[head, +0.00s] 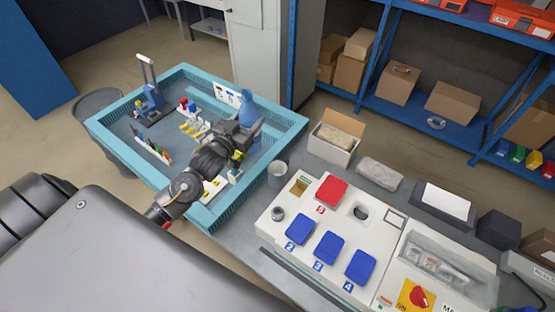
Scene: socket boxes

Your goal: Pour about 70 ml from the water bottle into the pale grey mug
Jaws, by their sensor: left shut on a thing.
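The blue water bottle (246,114) stands out above the far right part of the teal-edged tray, its narrow neck up and looking about upright. My left gripper (243,133) is shut on the bottle's lower part, and the gripper and wrist hide some of it. I cannot tell whether its base touches anything. The pale grey mug (277,173) stands upright on the grey bench, just right of the tray and nearer than the bottle. The bottle is apart from the mug. My right gripper is not in view.
The teal-edged tray (128,169) holds small tools and a blue stand (153,103). Right of the mug are a white panel with blue lids (328,248) and a red lid (331,191), and an open cardboard box (335,138). Blue shelving (417,107) stands behind.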

